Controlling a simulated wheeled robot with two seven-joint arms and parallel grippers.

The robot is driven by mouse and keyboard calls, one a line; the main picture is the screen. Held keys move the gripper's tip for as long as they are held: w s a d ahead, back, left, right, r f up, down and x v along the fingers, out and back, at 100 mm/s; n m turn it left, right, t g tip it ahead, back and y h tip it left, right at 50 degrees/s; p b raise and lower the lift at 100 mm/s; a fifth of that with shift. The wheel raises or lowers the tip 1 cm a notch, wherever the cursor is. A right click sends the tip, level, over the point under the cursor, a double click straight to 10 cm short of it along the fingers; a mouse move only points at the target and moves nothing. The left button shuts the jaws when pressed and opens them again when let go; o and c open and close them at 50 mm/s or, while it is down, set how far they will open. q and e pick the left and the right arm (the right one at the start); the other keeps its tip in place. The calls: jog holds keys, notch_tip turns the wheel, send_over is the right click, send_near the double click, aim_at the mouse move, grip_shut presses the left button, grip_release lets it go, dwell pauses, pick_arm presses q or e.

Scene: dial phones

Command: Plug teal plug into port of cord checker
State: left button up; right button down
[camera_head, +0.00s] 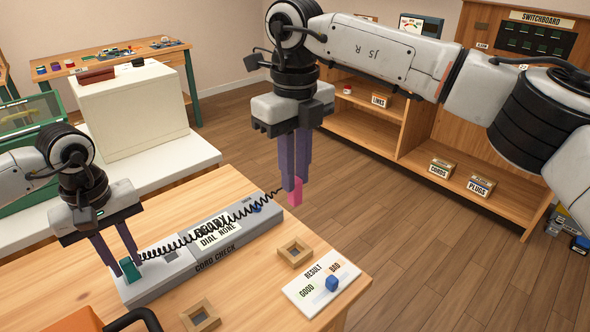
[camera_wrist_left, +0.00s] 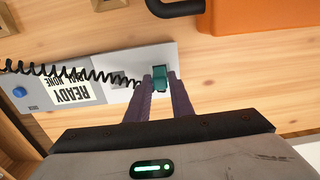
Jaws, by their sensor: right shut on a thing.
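The teal plug (camera_head: 130,270) is at the left end of the grey cord checker (camera_head: 152,290), with a black coiled cord (camera_head: 190,242) attached. My left gripper (camera_head: 126,269) has its fingertips at the teal plug; the left wrist view shows the plug (camera_wrist_left: 160,78) between them, but whether they press on it is unclear. The port is hidden, so I cannot tell how deep the plug sits. My right gripper (camera_head: 292,186) is shut on a pink plug (camera_head: 296,192) at the cord's other end, held above the checker's right end. The checker's label reads READY, DIAL NONE.
Two small wooden square trays (camera_head: 295,251) (camera_head: 200,316) lie in front of the checker. A GOOD/BAD result board (camera_head: 306,294) with a blue knob (camera_head: 332,283) is at the right edge. An orange object (camera_head: 65,322) with a black handle is at the lower left.

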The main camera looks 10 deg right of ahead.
pick_arm(q)
jog(key=shift+o, duration=0.5)
jog(key=o, duration=0.5)
jog(key=shift+c, duration=0.2)
notch_tip(320, 180, up, 12)
jog(key=shift+r, duration=0.15)
notch_tip(320, 180, up, 10)
dwell(0.6)
